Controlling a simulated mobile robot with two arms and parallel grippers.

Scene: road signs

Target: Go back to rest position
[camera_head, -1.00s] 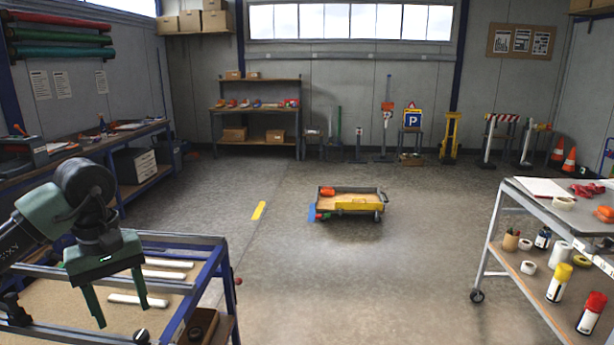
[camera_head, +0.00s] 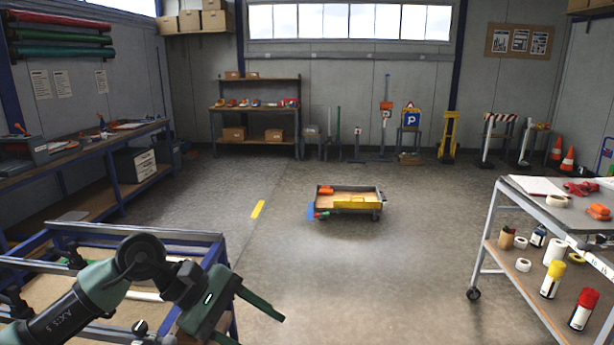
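My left gripper (camera_head: 250,318) is at the lower left, in front of the right side of the blue-framed table (camera_head: 190,238). Its upper green finger points to the right and down over the floor. The lower finger is mostly cut off by the bottom edge of the picture, so I cannot tell how wide the gap is. I see nothing held at the visible finger. My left arm (camera_head: 75,305) comes in from the left across the table. My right gripper is not in view.
A flat cart (camera_head: 349,206) with a yellow panel stands on the open floor. A shelved trolley (camera_head: 497,232) with tape rolls and spray cans stands at right. A workbench (camera_head: 95,135) runs along the left wall.

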